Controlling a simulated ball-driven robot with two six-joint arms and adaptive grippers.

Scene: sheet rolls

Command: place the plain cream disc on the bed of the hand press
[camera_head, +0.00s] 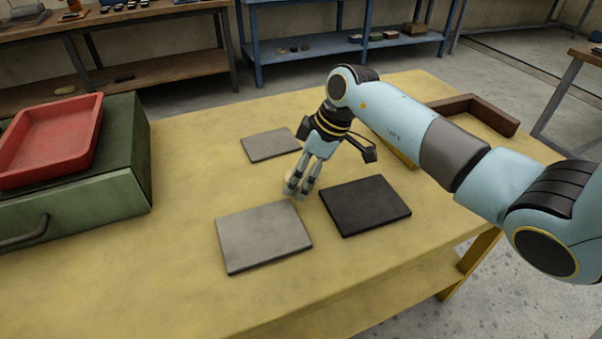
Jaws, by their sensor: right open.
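My right gripper (298,191) points down over the middle of the yellow table, between the flat plates. It is open. A small pale cream patch (290,177) shows at its fingers; it may be the cream disc, but the fingers hide most of it, and I cannot tell whether they touch it. I cannot make out a hand press for certain. A light grey plate (263,237) lies in front and to the left of the gripper. A black plate (365,205) lies to its right, and a smaller grey plate (270,145) behind it. My left gripper is not in view.
A red tray (52,140) sits on a green drawer box (125,150) at the table's left. A brown angled frame (480,112) lies at the back right, partly behind my right arm. The yellow table (180,200) is bare between box and plates.

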